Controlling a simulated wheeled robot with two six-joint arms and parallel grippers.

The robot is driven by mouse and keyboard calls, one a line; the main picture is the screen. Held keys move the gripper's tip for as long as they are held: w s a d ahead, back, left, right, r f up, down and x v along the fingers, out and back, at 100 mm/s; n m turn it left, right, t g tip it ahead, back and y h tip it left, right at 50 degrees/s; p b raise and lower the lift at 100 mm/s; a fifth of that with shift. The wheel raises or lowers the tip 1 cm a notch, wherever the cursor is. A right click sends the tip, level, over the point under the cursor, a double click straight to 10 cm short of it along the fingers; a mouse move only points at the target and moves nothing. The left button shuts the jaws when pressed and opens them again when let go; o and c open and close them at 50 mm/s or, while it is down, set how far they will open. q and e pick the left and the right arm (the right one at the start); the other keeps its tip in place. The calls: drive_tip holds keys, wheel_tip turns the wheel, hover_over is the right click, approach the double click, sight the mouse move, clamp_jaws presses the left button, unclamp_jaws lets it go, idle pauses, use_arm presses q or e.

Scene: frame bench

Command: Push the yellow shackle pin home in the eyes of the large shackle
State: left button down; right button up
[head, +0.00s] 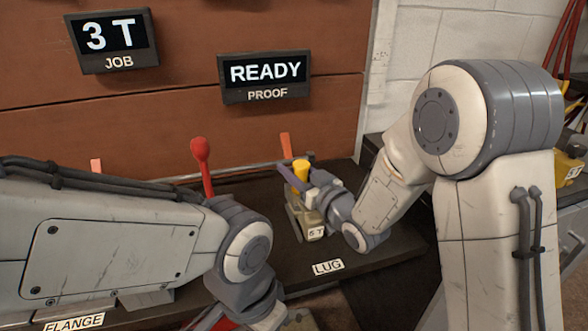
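The yellow shackle pin (301,173) stands upright above a grey-beige shackle (313,232) marked "5 T" on the dark bench. How deep the pin sits in the eyes is hidden by my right gripper. My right gripper (300,181) comes in from the right at the pin, with a finger close beside it. The far finger and the contact are too small and covered to tell whether it grips the pin. My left arm reaches across the lower left. Its wrist is at the bottom edge, and its fingers are out of sight.
A red-knobbed lever (201,152) stands left of the shackle. Orange strips stand along the bench back. A "LUG" label (328,267) marks the bench front, and a "FLANGE" label (75,322) is at lower left. Signs read "3 T JOB" (114,40) and "READY PROOF" (265,77).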

sight(305, 180)
drive_tip(key=shift+o, duration=1.3)
drive_tip(key=shift+s+d, duration=0.1)
drive_tip(key=v, duration=0.1)
drive_tip(key=b+v, duration=0.1)
drive_tip(key=v, duration=0.3)
drive_tip(key=shift+s+d+f, duration=0.1)
drive_tip(key=shift+f, duration=0.2)
drive_tip(key=b+v, duration=0.2)
drive_tip(key=b, duration=0.6)
drive_tip(key=shift+s+d+r+b, duration=0.3)
drive_tip(key=shift+s+d+b, duration=0.35)
drive_tip(key=shift+s+b, duration=0.2)
drive_tip(key=shift+s+d, duration=0.2)
drive_tip(key=shift+s, duration=0.2)
drive_tip(key=shift+a, duration=0.1)
